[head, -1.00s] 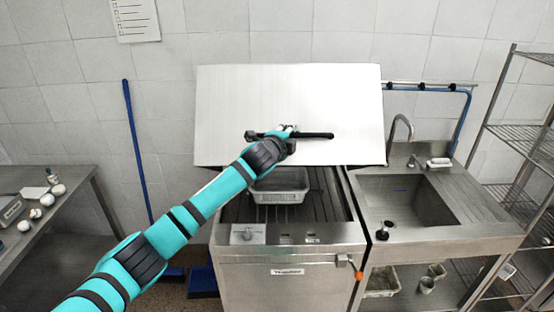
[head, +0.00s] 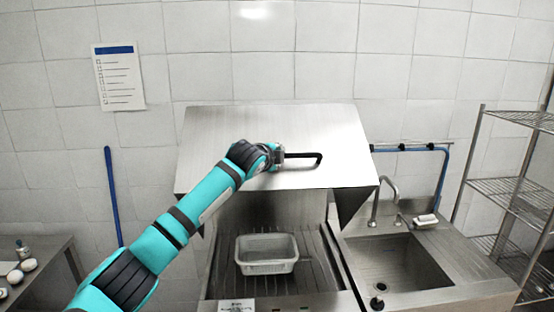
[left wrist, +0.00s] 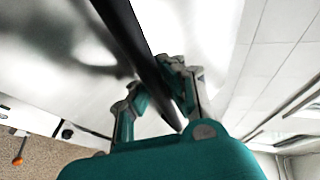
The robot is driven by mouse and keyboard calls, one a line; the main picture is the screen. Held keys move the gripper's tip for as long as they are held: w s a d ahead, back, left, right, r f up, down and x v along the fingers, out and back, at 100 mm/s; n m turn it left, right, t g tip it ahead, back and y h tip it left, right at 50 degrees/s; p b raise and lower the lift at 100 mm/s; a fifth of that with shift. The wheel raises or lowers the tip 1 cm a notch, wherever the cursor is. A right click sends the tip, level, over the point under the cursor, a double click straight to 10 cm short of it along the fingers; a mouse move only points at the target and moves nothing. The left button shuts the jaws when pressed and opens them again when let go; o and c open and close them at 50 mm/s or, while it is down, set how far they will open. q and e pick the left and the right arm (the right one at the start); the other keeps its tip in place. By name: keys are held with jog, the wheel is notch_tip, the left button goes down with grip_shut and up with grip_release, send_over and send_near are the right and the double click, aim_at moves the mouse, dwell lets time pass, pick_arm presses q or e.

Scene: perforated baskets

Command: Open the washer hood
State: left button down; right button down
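The washer hood (head: 240,130) is a shiny steel cover, raised and tilted above the washer bed, with a clear gap under its front edge. Its black bar handle (head: 303,156) runs across the hood's face. My left gripper (head: 277,156) is at the handle's left part. In the left wrist view, the dark handle bar (left wrist: 128,35) passes between the fingers of my left gripper (left wrist: 155,78), which look closed around it. A grey perforated basket (head: 267,266) sits on the rack under the hood. My right gripper is not in view.
A steel sink (head: 395,262) with a tap (head: 383,195) stands right of the washer. A wire shelf (head: 515,190) is farther right. A side table (head: 45,250) is at the left, and a tiled wall is behind.

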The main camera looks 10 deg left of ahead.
pick_arm(q)
jog(key=c, duration=1.6)
grip_release()
jog(key=shift+s+d+r, duration=0.1)
jog(key=shift+s+r, duration=0.15)
jog(key=shift+r, duration=0.1)
jog(key=o, duration=0.3)
jog(key=shift+s+r, duration=0.15)
jog(key=shift+s, duration=0.15)
jog(key=shift+w+f, duration=0.2)
jog(key=shift+f, duration=0.05)
jog(key=v, duration=1.2)
jog(key=shift+s, duration=0.15)
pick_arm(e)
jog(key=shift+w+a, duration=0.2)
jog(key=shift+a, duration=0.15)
